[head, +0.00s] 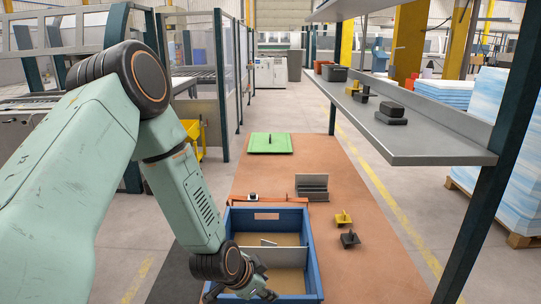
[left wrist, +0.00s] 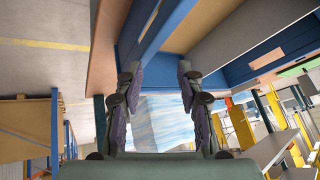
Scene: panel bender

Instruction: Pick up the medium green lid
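The green lid (head: 270,143) lies flat at the far end of the brown tabletop (head: 365,265), with a dark upright handle at its middle. My left gripper (head: 244,291) is low at the near left corner of the blue box, well apart from the lid. In the left wrist view my left gripper (left wrist: 160,85) has its two fingers spread with nothing held between them. A small green patch shows at the right edge of that view; I cannot tell if it is the lid. My right gripper is not in view.
The blue box (head: 311,245) with an inner divider stands between my left gripper and the lid. A grey metal bracket (head: 312,186), a yellow piece (head: 343,218) and a black piece (head: 349,239) are right of it. A grey shelf (head: 430,140) overhangs the right side.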

